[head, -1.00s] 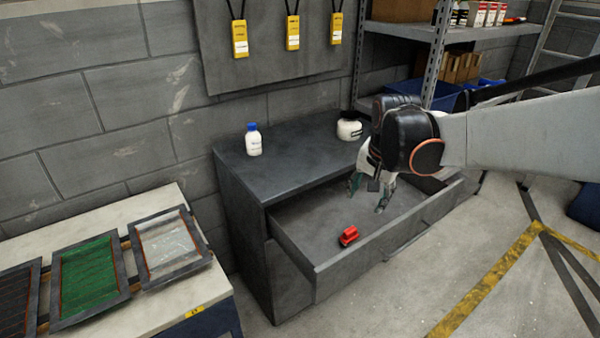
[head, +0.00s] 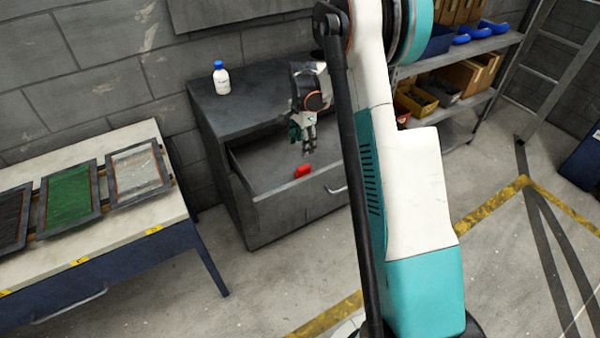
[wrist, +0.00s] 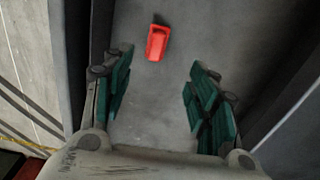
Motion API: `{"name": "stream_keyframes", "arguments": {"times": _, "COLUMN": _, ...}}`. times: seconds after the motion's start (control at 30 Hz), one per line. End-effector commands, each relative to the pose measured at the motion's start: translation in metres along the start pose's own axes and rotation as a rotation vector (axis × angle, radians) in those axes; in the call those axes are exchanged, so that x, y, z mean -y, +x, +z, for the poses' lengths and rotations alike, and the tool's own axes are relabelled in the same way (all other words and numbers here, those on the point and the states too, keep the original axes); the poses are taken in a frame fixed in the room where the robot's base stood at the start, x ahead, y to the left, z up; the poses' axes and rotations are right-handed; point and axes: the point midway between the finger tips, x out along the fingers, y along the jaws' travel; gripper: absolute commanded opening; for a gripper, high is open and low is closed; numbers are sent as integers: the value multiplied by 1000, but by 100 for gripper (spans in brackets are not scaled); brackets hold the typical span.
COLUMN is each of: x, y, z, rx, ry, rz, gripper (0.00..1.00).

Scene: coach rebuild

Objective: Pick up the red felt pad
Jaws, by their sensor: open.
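The red felt pad (head: 303,170) is a small red block-like piece lying in the open drawer (head: 270,188) of the dark grey cabinet, near the drawer's front wall. In the wrist view the red pad (wrist: 157,42) lies on the grey drawer floor, ahead of the fingertips and between their lines. My gripper (head: 304,143) hangs over the drawer, a little above and behind the pad in the head view. Its green-padded fingers (wrist: 158,85) are spread wide with nothing between them. The gap to the pad's height is hard to judge.
A white bottle with a blue cap (head: 221,78) stands on the cabinet top (head: 250,95). The drawer walls (wrist: 88,60) flank my fingers. A bench (head: 120,215) with framed panels stands left. Shelves (head: 470,70) with bins stand at the right. My arm hides part of the cabinet.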

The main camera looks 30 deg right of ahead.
Motion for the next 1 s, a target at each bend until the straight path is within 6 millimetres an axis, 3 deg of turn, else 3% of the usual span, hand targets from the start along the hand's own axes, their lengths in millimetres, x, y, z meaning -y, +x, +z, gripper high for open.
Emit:
{"name": "stream_keyframes", "arguments": {"times": 0.4, "x": 0, "y": 72, "z": 0, "rx": 0, "ry": 0, "rz": 0, "gripper": 53}}
{"name": "stream_keyframes", "arguments": {"times": 0.73, "x": -1, "y": 92, "z": -1, "rx": 0, "ry": -1, "rz": 0, "gripper": 53}}
{"name": "stream_keyframes", "arguments": {"times": 1.0, "x": -4, "y": 130, "z": -2, "rx": 0, "ry": -1, "rz": 0, "gripper": 53}}
